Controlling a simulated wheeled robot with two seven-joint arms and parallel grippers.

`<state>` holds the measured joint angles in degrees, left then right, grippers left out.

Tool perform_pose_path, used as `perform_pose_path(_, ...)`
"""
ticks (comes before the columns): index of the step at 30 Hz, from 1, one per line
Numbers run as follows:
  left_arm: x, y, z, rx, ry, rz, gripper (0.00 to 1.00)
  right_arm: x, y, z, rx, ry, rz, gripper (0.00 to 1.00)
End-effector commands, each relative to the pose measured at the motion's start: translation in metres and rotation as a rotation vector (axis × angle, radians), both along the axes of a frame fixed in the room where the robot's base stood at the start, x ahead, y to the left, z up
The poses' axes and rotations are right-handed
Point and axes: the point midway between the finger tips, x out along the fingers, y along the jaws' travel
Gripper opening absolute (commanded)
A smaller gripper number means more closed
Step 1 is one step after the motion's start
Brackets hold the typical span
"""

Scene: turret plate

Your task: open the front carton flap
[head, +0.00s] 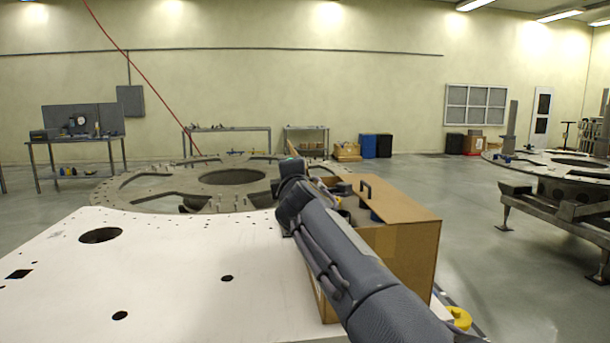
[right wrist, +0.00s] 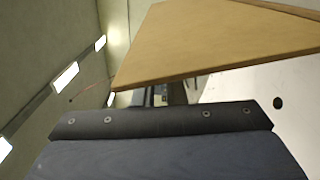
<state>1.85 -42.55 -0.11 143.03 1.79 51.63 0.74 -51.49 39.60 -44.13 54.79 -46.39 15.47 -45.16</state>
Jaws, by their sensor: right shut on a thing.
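The brown carton (head: 408,252) stands at the right edge of the white plate. A flat brown flap (head: 408,203) spreads over its right side, and its top is partly open with dark items inside. My right arm crosses in front of the carton and hides much of its left and near side. My right gripper (head: 296,167) is at the carton's far left; its fingertips are mostly hidden. In the right wrist view a large brown cardboard panel (right wrist: 215,42) reaches past the fingers (right wrist: 150,96). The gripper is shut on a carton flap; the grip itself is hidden. My left gripper is out of view.
The white plate (head: 190,260) with dark holes fills the lower left and is clear. A grey turret ring (head: 150,190) lies behind it. A yellow round part (head: 459,317) is beside the carton's lower right. Open floor (head: 480,225) lies to the right.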

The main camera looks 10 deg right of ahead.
Motion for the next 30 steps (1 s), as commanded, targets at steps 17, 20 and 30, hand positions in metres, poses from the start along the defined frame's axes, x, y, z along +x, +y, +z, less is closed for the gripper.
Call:
perform_pose_path(17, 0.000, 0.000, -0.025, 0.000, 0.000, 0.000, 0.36, 0.000, 0.037, -0.050, -0.471, -0.006, -0.005, 0.00)
perform_pose_path(20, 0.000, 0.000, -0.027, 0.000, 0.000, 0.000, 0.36, 0.000, 0.039, -0.055, -0.520, -0.007, -0.007, 0.00)
perform_pose_path(30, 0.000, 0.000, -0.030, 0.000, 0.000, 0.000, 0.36, 0.000, 0.041, -0.063, -0.600, -0.008, -0.010, 0.00)
